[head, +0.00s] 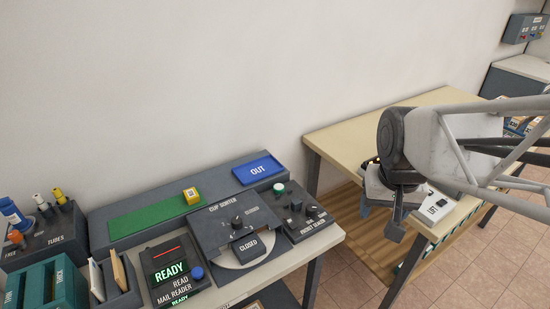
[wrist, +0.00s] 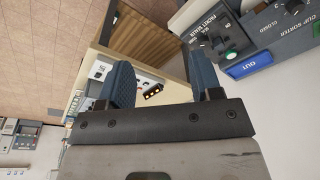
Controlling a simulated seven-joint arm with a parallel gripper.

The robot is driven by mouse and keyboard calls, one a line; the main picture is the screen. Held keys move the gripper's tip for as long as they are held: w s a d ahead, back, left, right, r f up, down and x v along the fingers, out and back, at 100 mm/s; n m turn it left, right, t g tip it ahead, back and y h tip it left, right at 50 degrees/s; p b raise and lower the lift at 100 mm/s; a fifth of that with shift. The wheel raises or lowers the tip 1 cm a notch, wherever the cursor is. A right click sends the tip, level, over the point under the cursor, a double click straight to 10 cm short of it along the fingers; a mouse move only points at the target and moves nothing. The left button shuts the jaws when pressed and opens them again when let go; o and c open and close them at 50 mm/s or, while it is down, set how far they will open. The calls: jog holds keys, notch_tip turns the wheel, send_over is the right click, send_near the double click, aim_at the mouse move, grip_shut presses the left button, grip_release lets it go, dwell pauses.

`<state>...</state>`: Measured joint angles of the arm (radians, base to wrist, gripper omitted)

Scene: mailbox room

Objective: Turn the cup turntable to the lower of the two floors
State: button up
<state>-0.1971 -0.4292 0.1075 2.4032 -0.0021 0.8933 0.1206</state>
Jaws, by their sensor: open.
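My gripper (head: 382,212) hangs in the air in front of the right-hand table. In the wrist view my gripper (wrist: 163,80) is open, with two dark blue fingers apart and nothing held between them. A dark unit whose label looks like "CUP SORTER" or "CLIP SORTER" (head: 215,222) stands on the left bench. It has a knob on top, a block reading "CLOSED" (head: 248,246), and a pale round plate (head: 262,258) partly beneath it. I cannot tell whether this plate is the cup turntable. Two floors cannot be made out. The sorter is well left of my gripper.
On the left bench are a blue "OUT" tray (head: 258,169), a dark knobbed box (head: 300,212), a green mat (head: 152,214) with a yellow block (head: 191,196), and a mail reader (head: 172,274) showing "READY". A white labelled panel (head: 438,206) sits on the right table (head: 350,135).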

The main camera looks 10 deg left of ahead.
jog(key=w+a+f, duration=0.2)
jog(key=w+a, duration=0.3)
jog(key=a, duration=0.3)
jog(key=n+g, duration=0.2)
jog(key=n, duration=0.1)
send_over(237, 220)
notch_tip(237, 220, down, 13)
jog(key=shift+r, duration=0.15)
jog(key=shift+f, duration=3.9)
grip_shut()
